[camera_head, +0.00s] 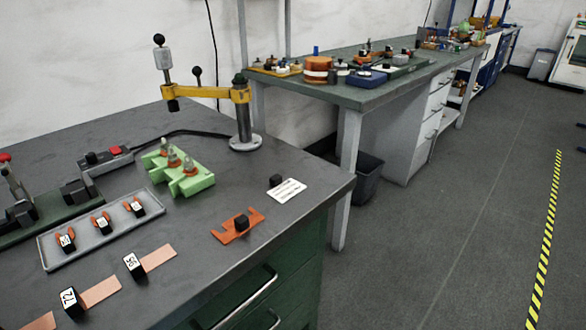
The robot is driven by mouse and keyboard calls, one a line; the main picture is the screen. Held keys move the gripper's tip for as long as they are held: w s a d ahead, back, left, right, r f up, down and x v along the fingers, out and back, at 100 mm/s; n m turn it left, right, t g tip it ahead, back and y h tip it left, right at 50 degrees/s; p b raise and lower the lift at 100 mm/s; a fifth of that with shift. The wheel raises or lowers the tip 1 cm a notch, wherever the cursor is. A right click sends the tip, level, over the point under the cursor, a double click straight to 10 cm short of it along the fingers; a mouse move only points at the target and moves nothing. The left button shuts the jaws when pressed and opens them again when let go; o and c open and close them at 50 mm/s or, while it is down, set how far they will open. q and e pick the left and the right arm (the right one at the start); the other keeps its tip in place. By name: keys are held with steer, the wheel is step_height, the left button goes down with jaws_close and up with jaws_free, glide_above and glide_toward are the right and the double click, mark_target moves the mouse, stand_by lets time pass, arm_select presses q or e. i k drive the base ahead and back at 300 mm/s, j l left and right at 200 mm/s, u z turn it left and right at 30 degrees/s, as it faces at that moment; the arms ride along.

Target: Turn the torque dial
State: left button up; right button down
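No part is clearly marked as the torque dial, and I cannot tell which one it is. A small black knob-like block (276,181) sits at the edge of a white printed card (288,191) near the right corner of the near bench. A yellow swing arm (212,92) on a dark post with a round base (245,143) carries a grey, black-knobbed tool (163,58) at its left end. A red-buttoned control box (105,157) lies left of a green holder (187,181) with several pointed pieces. Neither gripper is in view.
A grey tray (60,262) holds orange and black pieces. Copper strips (158,257) with numbered black blocks (134,264) lie in front. An orange bracket (224,236) lies near the bench's front edge. A second bench (372,98) stands behind, and floor (450,210) is clear to the right.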

mark_target(90, 157)
steer(key=u, duration=1.2)
